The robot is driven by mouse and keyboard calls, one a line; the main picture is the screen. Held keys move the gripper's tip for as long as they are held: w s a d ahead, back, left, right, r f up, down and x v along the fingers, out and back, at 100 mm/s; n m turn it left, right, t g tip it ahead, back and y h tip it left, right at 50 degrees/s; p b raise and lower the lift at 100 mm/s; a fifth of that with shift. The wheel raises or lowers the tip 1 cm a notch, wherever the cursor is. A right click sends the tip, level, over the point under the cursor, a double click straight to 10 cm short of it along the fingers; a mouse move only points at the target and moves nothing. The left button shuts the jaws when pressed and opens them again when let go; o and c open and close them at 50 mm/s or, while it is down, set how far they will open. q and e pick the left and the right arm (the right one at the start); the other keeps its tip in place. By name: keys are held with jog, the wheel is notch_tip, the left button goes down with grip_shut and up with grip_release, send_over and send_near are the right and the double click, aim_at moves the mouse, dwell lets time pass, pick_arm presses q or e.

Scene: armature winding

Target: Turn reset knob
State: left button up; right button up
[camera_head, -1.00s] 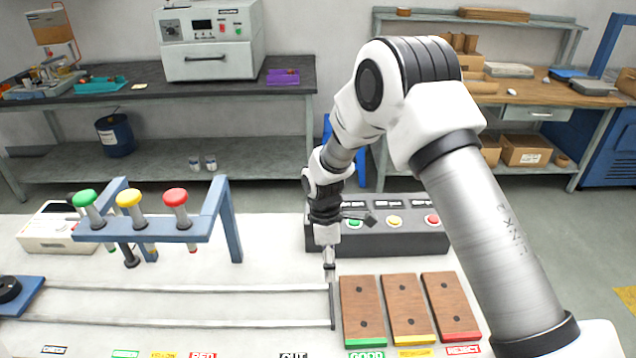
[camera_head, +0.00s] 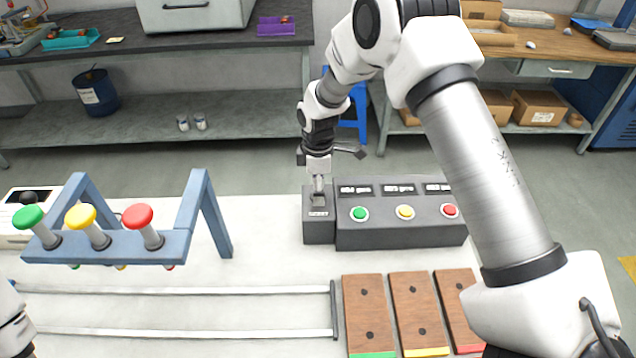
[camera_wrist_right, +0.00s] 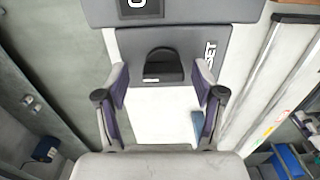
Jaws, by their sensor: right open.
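The reset knob (camera_wrist_right: 163,68) is a dark round knob with a raised grip on a grey box lettered RESET, whose end letters show in the right wrist view. In the head view this reset box (camera_head: 318,230) adjoins the left end of the dark button panel (camera_head: 400,234). My right gripper (camera_head: 318,184) points down over the reset box. In the right wrist view its fingers (camera_wrist_right: 160,88) are open, one on each side of the knob, with visible gaps. Contact with the knob is not seen. Only a piece of my left arm shows at the left edge; its gripper is out of frame.
The panel has green, yellow and red buttons. A blue stand (camera_head: 110,249) with green, yellow and red plungers is at left. Metal rails (camera_head: 185,291) and brown wooden boards (camera_head: 368,312) lie in front. White table between stand and reset box is clear.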

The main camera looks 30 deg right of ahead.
jog(key=shift+w+f, duration=0.1)
jog(key=shift+s+a+r, duration=0.1)
jog(key=shift+s+r, duration=0.1)
jog(key=shift+s, duration=0.05)
jog(key=shift+c, duration=1)
jog(key=c, duration=0.9)
